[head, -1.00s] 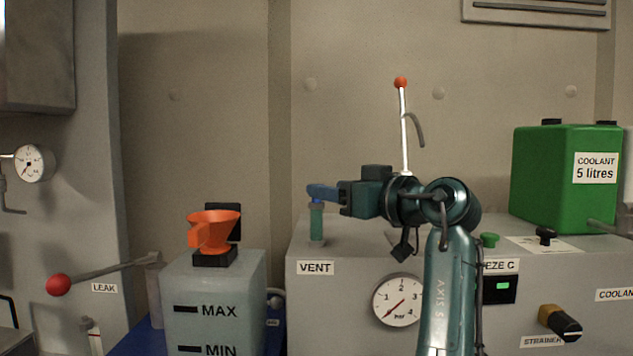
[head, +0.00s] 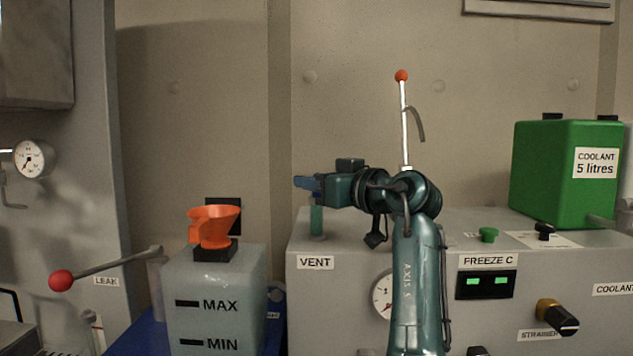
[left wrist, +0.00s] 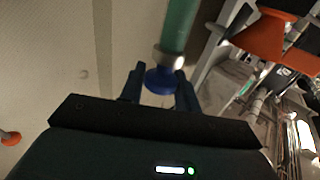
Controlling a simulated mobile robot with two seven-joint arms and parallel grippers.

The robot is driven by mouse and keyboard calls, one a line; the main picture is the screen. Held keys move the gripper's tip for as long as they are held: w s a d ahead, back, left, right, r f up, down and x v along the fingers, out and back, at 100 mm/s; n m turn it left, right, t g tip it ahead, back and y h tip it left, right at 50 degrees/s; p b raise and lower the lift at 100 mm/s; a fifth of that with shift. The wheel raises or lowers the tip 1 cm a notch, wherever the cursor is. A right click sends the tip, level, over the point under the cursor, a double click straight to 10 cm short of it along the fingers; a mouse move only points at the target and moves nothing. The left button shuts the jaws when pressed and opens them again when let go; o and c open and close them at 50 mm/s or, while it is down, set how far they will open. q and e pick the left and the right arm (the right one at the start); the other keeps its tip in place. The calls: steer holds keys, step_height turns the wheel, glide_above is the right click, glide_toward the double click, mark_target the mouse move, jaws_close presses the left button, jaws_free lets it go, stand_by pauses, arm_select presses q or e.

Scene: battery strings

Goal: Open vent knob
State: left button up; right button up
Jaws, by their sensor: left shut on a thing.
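The vent is an upright green tube (head: 317,222) on top of the grey cabinet, above the VENT label (head: 315,262). My left gripper (head: 306,183) is at the top of this tube, its blue fingers pointing left. In the left wrist view, the green tube (left wrist: 179,25) ends in a silver collar and a blue knob (left wrist: 160,82). The knob lies between the two fingers of my left gripper (left wrist: 159,72), which is shut on it. My right gripper is not in view.
An orange funnel (head: 213,226) sits on the translucent tank (head: 215,285) to the left. A thin rod with a red ball (head: 401,75) stands behind my arm. A green coolant can (head: 545,175) and a black-and-orange knob (head: 557,317) are at the right.

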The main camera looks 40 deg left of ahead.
arm_select(q)
steer(key=c, duration=0.4)
